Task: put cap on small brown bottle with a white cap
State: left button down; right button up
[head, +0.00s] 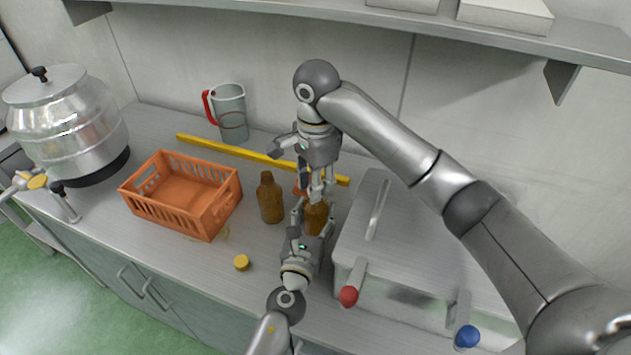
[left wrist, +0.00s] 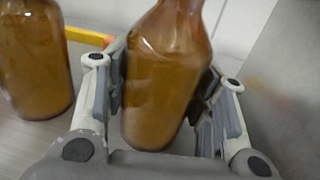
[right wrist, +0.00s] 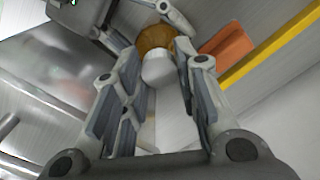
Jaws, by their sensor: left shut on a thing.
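My left gripper (head: 313,226) is shut around a brown bottle (head: 316,217), which stands on the counter; the bottle also fills the middle of the left wrist view (left wrist: 165,85). My right gripper (head: 318,190) hangs directly above this bottle, fingers pointing down. In the right wrist view a white cap (right wrist: 158,72) shows between its spread fingers, over the brown bottle top (right wrist: 156,40). The fingers look apart from the cap. I cannot tell whether the cap is seated. The bottle's neck is largely hidden by the fingers in the head view.
A second brown bottle (head: 270,198) stands uncapped just left. A yellow cap (head: 241,262) lies in front. An orange crate (head: 208,222), a yellow bar (head: 225,147) and a measuring jug (head: 231,112) are further left. A steel lidded basin (head: 410,235) is close on the right.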

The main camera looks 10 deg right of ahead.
jog(key=o, duration=0.3)
jog(key=shift+r, duration=2.25)
